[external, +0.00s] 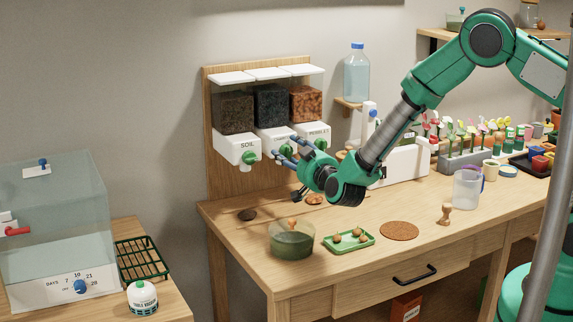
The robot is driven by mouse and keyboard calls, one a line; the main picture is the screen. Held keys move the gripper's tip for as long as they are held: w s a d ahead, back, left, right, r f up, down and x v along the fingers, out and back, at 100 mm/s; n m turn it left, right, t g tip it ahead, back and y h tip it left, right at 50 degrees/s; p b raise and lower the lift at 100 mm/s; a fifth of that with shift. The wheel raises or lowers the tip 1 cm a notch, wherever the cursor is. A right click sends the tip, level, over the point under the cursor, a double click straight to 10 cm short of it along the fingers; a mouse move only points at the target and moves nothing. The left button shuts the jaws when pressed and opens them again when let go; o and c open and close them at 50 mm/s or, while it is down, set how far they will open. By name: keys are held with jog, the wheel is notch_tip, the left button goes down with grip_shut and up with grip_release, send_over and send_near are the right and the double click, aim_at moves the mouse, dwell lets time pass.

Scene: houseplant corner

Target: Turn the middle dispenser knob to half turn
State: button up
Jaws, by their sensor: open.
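The dispenser stands on a wooden back panel above the bench, with three hoppers over white fronts. The middle hopper (270,107) holds dark grey material, and its white front (267,134) has a label that I cannot read in full. My gripper (277,147) is open, with its fingers right at the middle front, where the middle knob is hidden or cannot be told from the fingers. I cannot tell whether they touch the knob, or how it is turned. The left knob (249,157) below the SOIL label and the right knob (320,144) are green.
Below my gripper stand a bowl (291,243) with dark green contents and a green tray (347,240) with small round items. A cork mat (399,231) and a clear jug (467,190) are further right. A water bottle (356,73) stands on a small shelf beside the dispenser.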

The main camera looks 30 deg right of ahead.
jog(key=c, duration=1.1)
jog(key=shift+c, duration=0.2)
